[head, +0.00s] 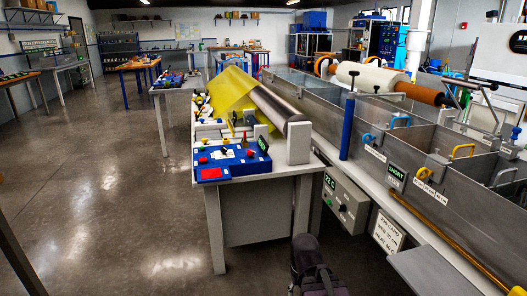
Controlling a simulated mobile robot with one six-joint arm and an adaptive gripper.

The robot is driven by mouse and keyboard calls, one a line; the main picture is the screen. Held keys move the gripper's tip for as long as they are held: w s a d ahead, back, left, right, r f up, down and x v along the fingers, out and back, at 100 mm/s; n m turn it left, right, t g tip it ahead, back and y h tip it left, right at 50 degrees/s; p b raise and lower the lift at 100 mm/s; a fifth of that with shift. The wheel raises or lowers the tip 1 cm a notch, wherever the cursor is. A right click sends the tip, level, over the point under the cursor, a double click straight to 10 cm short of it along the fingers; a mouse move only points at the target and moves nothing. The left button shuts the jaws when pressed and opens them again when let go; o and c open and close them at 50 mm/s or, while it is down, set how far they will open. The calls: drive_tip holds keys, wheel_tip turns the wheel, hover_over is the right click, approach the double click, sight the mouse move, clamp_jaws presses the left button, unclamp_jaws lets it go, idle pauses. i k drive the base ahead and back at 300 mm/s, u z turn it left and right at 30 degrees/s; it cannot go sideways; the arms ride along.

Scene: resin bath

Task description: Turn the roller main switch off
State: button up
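A blue control box (228,163) sits on the front end of the roller table (296,183). It carries several small knobs and buttons, a red panel at its front left and a small green-lit display. I cannot tell which control is the roller main switch, nor its position; the details are too small. A dark grey roller (275,107) with a yellow sheet (233,93) lies behind the box. My gripper (318,278) shows as a dark shape at the bottom edge, below and right of the box and apart from it. Its fingers cannot be made out.
Long grey metal tanks (440,140) with coloured handles run along the right. A grey box with a display (345,200) and a white sign (387,233) are on the tank side. A yellow rail (455,240) runs low in front. The floor at left is open.

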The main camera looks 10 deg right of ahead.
sight(250, 153)
drive_tip(key=z, duration=0.3)
drive_tip(key=i, duration=0.85)
drive_tip(key=u, duration=0.55)
